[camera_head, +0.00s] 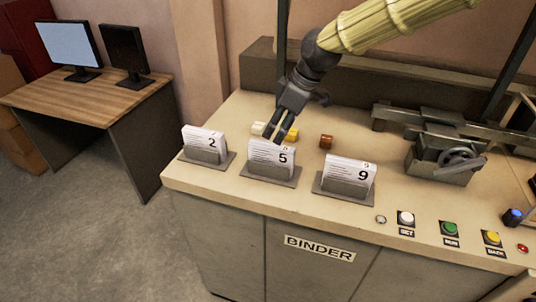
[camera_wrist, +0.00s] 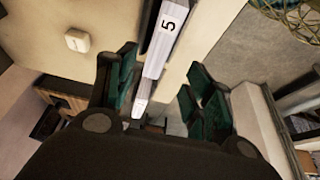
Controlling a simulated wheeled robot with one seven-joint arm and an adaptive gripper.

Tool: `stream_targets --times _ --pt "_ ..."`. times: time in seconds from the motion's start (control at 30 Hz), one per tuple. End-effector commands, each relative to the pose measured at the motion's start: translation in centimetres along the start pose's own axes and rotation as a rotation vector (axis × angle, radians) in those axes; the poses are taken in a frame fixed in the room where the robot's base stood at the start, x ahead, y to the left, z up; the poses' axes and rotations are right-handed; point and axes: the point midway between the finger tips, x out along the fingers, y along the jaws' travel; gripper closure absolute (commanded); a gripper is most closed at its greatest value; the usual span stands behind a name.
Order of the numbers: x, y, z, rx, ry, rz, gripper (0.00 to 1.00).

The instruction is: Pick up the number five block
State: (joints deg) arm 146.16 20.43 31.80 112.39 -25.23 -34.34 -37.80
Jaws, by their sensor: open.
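The number five block (camera_head: 270,160) is a white stack of pages marked 5, standing in a grey holder (camera_head: 288,180) on the counter between the 2 and 9 blocks. It also shows in the wrist view (camera_wrist: 163,45), upper middle. My gripper (camera_head: 281,137) is just above and behind the five block in the head view. In the wrist view its green-padded fingers (camera_wrist: 160,105) are apart, with the lower end of the five block appearing between them. I cannot tell whether either finger touches it.
The 2 block (camera_head: 202,143) stands left and the 9 block (camera_head: 349,175) right. Small white, yellow and brown (camera_head: 326,141) pieces lie behind. Buttons (camera_head: 450,228) line the front edge at right, below a metal clamp machine (camera_head: 445,155). A desk (camera_head: 90,95) stands at left.

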Motion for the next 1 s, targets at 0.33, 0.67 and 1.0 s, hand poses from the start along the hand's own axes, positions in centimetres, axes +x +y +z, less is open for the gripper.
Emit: stream_targets --times 0.33,0.67,1.0 --pt "2.1 0.2 0.8 0.012 0.000 0.003 0.48" --pt "5.6 0.2 1.0 0.010 -0.001 0.002 0.48" --pt "7.2 0.2 1.0 0.009 0.001 0.004 0.48"
